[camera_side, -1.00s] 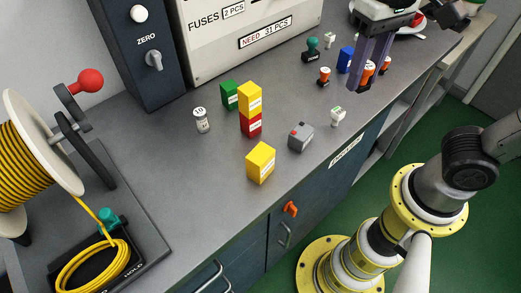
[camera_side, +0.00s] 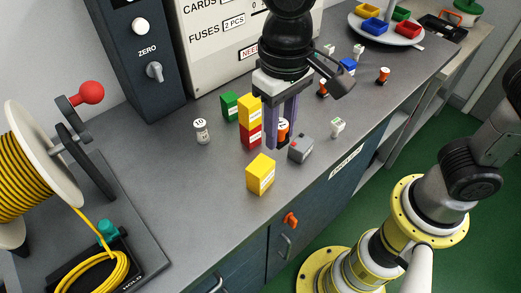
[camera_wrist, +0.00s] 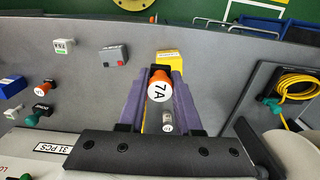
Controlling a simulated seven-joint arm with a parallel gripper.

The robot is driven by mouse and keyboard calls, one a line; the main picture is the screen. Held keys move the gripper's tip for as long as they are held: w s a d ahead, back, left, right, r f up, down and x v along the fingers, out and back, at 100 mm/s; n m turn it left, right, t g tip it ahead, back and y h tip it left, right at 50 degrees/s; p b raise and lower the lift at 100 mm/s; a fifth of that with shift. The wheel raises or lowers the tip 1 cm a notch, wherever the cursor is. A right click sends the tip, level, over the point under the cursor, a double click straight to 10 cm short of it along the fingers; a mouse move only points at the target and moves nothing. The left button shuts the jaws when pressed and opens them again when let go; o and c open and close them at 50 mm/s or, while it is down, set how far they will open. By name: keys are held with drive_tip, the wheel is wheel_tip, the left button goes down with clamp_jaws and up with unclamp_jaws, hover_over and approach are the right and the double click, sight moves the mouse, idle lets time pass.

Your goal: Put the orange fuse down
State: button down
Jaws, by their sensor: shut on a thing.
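The orange fuse (camera_side: 284,127) is between the purple fingers of my gripper (camera_side: 280,145) in the side view, partly hidden by them. In the wrist view the orange fuse (camera_wrist: 159,88) shows its white end marked 7A, between the fingertips of my gripper (camera_wrist: 160,75). My gripper is shut on it and points down, between the red and yellow stack and the grey box. I cannot tell whether the fuse touches the bench.
The yellow-on-red stack (camera_side: 250,118), grey box (camera_side: 301,148) and yellow block (camera_side: 261,174) stand close around my gripper. Other orange fuses (camera_side: 384,76) stand farther right.

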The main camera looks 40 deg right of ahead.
sight(260, 165)
drive_tip(key=f, duration=0.1)
drive_tip(key=w+a+f, duration=0.1)
drive_tip(key=w+f, duration=0.1)
drive_tip(key=shift+a+f, duration=0.1)
drive_tip(key=shift+a, duration=0.3)
drive_tip(key=shift+w+a+f, duration=0.1)
drive_tip(key=shift+f, duration=0.85)
drive_tip(key=shift+w+a+f, duration=0.1)
drive_tip(key=shift+f, duration=0.8)
drive_tip(key=c, duration=0.6)
unclamp_jaws()
drive_tip(key=shift+f, duration=0.1)
wheel_tip(260, 165, up, 12)
drive_tip(key=shift+r, duration=0.2)
